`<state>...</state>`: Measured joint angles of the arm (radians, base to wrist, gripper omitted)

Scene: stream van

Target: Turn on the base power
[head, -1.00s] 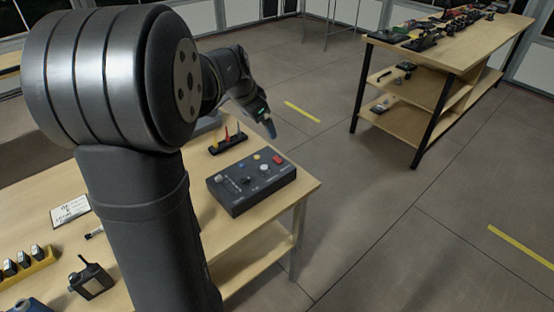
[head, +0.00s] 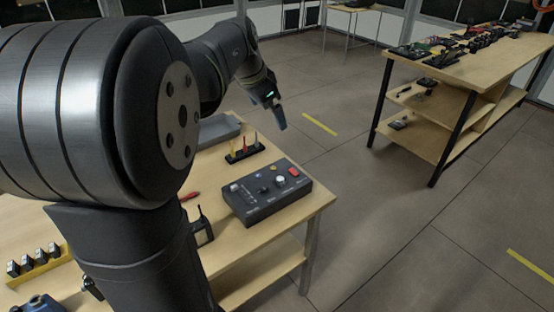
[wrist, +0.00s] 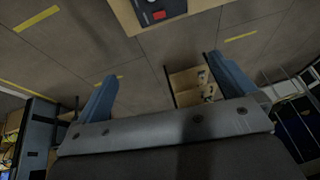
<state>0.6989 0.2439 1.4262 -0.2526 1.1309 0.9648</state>
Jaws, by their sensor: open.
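A dark grey control box (head: 268,193) lies on the wooden table near its right corner. Its top carries a red button (head: 294,172), a white knob (head: 280,180) and a few smaller controls; the labels are too small to read. Which control is the base power cannot be told. My gripper (head: 280,118) is in the air above and beyond the box, apart from it. In the wrist view my gripper (wrist: 165,88) is open, with nothing between its blue fingers. The end of the control box (wrist: 145,8) with the red button (wrist: 159,15) shows at the top edge.
A black rack (head: 244,152) with coloured upright tools stands behind the box. A handheld radio (head: 202,228) and a yellow battery holder (head: 40,263) are nearer. A shelved workbench (head: 450,62) with parts stands at the right. Floor between is clear.

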